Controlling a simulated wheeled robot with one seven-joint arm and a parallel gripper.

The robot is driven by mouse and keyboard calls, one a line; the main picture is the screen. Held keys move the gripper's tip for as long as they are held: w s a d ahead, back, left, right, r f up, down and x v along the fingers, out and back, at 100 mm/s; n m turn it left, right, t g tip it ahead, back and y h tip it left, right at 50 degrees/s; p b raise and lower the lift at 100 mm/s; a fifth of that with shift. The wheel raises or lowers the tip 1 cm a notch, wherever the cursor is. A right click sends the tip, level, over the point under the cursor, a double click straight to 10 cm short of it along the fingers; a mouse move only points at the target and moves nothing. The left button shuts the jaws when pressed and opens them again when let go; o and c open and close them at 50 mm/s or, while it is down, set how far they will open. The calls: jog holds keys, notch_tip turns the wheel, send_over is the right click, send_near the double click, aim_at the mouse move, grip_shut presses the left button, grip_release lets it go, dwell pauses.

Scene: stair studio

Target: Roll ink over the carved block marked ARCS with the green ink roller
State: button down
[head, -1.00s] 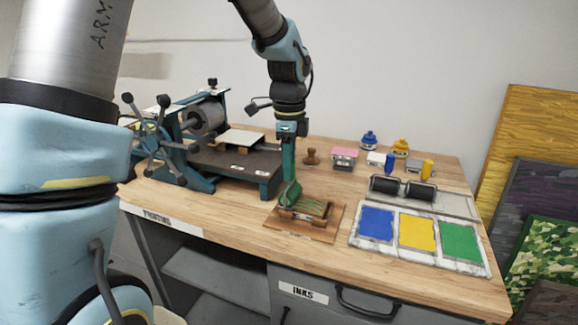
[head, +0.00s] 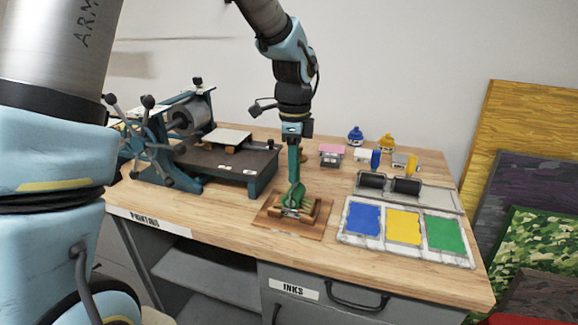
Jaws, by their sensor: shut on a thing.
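My gripper (head: 293,133) points down over the middle of the bench, shut on the upright handle of the green ink roller (head: 295,165). The roller's green lower end is over the carved block (head: 290,211) and seems to touch it, though exact contact cannot be told. The block sits in a wooden frame on a brown board (head: 268,218) near the bench's front edge. The roller hides much of the block's face, and no ARCS mark is readable. The ink slab with a green patch (head: 445,236) lies to the right.
The slab also holds blue (head: 364,219) and yellow (head: 404,228) patches. Two dark rollers (head: 406,186) rest behind it. A press (head: 190,125) with a spoked wheel stands left. Small stamps and blue and yellow-topped pots (head: 386,142) stand at the back right.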

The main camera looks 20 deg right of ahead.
jog(key=shift+s+d+p, duration=0.35)
jog(key=shift+s+d, duration=1.3)
jog(key=shift+d, duration=0.15)
jog(key=shift+w+a+p, duration=1.7)
jog(key=shift+w+a, duration=1.4)
jog(key=shift+a, duration=0.3)
jog(key=shift+s+d, duration=3.15)
jog(key=shift+d, duration=0.25)
jog(key=shift+w+a+p, duration=1.2)
jog(key=shift+w+a, duration=0.6)
jog(key=shift+a, duration=0.1)
jog(key=shift+w+a+p, duration=0.3)
jog(key=shift+w+a, duration=0.45)
jog(key=shift+a, duration=0.15)
jog(key=shift+w+a+p, duration=0.35)
jog(key=shift+w+a, duration=0.25)
jog(key=shift+r, duration=0.1)
